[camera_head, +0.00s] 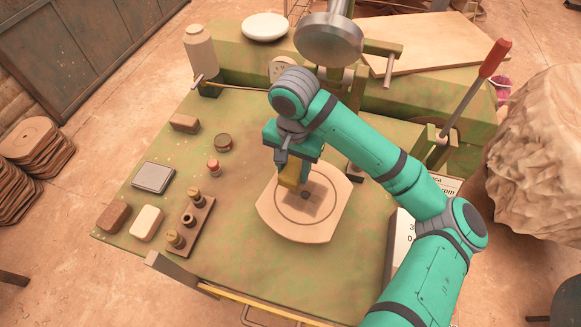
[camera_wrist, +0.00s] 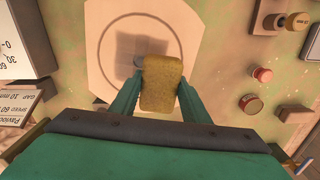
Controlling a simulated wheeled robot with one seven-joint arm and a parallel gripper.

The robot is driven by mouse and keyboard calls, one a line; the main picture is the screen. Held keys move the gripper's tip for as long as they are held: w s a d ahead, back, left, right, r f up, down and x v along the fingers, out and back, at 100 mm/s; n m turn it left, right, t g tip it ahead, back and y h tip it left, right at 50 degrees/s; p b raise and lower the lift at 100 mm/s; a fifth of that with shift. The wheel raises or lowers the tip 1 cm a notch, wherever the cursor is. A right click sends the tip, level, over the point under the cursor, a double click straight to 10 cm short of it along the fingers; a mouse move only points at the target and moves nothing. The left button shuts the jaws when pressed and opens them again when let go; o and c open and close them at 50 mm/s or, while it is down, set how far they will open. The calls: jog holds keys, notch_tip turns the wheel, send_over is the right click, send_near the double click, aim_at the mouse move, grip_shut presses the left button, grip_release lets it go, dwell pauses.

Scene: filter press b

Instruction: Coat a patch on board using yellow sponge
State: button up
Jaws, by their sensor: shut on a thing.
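The board (camera_head: 282,221) is a pale wooden piece with rounded ends and a dark ring drawn on it, lying on the green table. It also shows in the wrist view (camera_wrist: 93,40). My gripper (camera_head: 291,170) is over the board and shut on the yellow sponge (camera_wrist: 160,84). The sponge stands between the two fingers in the wrist view and shows partly below them in the head view (camera_head: 290,179). A grey, squarish darker area lies inside the ring beside the sponge; I cannot tell if it is shadow or coating. Whether the sponge touches the board is unclear.
A red-handled lever (camera_head: 495,58) rises at right. Table space left of the board is partly clear.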

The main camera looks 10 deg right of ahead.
jog(key=shift+w+r, duration=0.2)
jog(key=shift+r, duration=1.1)
jog(key=shift+s+d, duration=0.15)
jog(key=shift+a, duration=0.2)
